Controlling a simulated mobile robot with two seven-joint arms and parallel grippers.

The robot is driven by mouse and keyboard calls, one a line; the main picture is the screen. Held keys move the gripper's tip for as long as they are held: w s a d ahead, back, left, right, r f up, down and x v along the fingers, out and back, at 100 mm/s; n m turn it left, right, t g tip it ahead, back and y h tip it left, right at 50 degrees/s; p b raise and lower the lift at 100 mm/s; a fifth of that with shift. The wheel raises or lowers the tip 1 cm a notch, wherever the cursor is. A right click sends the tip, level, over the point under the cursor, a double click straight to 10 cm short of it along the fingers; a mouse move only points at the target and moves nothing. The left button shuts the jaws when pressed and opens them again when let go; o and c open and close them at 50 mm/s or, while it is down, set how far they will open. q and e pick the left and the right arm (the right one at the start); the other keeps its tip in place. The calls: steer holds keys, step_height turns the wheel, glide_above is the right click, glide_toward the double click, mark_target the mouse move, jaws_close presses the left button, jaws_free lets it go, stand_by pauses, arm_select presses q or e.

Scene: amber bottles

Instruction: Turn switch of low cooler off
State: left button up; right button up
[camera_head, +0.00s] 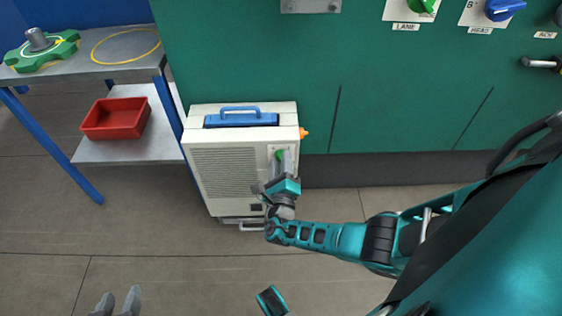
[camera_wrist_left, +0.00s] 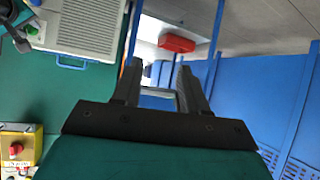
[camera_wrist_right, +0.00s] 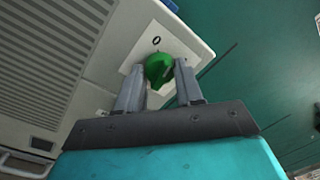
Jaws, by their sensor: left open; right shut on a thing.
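The low cooler (camera_head: 223,172) is a cream box with a louvred front and a blue top handle (camera_head: 240,117). It stands on the floor against the green wall. Its switch is a green knob (camera_wrist_right: 158,68) on a white plate marked "0" (camera_wrist_right: 156,41). My right gripper (camera_wrist_right: 157,82) is shut on the knob, one finger on each side. In the head view the fingers and wrist (camera_head: 281,160) cover most of the knob. My left gripper (camera_head: 119,302) is open and empty at the bottom edge of the head view. The cooler also shows in the left wrist view (camera_wrist_left: 88,28).
A grey table (camera_head: 120,47) at the left carries a green handwheel (camera_head: 42,50), with a red tray (camera_head: 116,118) on its lower shelf. An orange tip (camera_head: 303,132) sticks out of the cooler's right side. Floor in front is clear.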

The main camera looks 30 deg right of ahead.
arm_select(q)
steer(key=shift+s+a+r+p, duration=0.15)
steer(key=shift+a+r+p, duration=0.15)
steer(key=shift+p, duration=0.35)
arm_select(e)
steer(key=n, duration=0.7)
steer(key=shift+w+t, duration=0.1)
steer(key=shift+t, duration=0.2)
steer(key=shift+n+y, duration=0.3)
steer(key=shift+y, duration=0.1)
steer(key=o, duration=1)
steer(key=shift+o, duration=0.2)
arm_select(q)
steer(key=shift+s, duration=0.1)
arm_select(e)
steer(key=shift+f, duration=0.1)
